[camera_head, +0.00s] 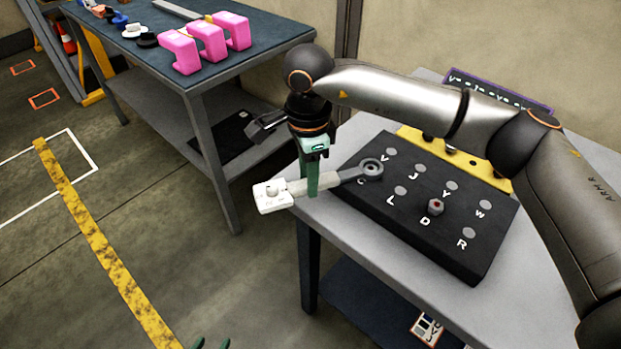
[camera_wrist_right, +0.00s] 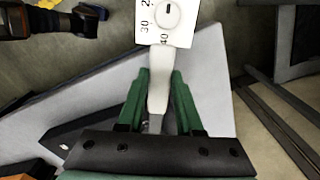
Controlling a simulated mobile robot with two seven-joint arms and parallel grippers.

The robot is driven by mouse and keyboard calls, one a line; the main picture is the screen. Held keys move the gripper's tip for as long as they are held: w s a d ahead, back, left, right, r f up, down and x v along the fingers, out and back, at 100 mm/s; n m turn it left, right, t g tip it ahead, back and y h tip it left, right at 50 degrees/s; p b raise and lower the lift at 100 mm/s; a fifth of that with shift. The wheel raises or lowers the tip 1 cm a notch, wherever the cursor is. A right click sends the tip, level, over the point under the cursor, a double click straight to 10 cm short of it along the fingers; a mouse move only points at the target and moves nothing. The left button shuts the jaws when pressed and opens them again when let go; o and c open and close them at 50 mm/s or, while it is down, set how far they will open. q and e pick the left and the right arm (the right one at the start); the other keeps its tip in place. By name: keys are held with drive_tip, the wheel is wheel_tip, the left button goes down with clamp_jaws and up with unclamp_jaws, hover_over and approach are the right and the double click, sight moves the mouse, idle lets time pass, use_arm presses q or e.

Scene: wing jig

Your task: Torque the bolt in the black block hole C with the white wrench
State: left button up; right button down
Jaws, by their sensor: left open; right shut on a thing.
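The white wrench (camera_head: 272,196) has a white dial end and a grey shaft ending in a dark ring (camera_head: 371,168). My right gripper (camera_head: 311,187) is shut on its shaft; the right wrist view shows the white wrench (camera_wrist_right: 160,80) between the green fingers (camera_wrist_right: 160,95). The black block (camera_head: 440,240) lies on the grey table, with lettered holes. The ring is over the hole beside letter C. Any bolt there is hidden by the ring, and I cannot tell whether the ring is seated. My left gripper (camera_head: 211,344) is open at the bottom edge, mostly out of view.
A bolt (camera_head: 436,206) with a red top stands at hole D. A yellow holder (camera_head: 455,155) and a dark sign (camera_head: 500,90) are behind the block. Another table (camera_head: 115,50) at the back left carries pink brackets (camera_head: 207,42). The floor between is clear.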

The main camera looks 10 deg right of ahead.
drive_tip(key=shift+w+a+m, duration=0.1)
drive_tip(key=shift+w+m, duration=0.6)
drive_tip(key=shift+w, duration=0.15)
drive_tip(key=shift+b, duration=0.3)
drive_tip(key=shift+r, duration=0.1)
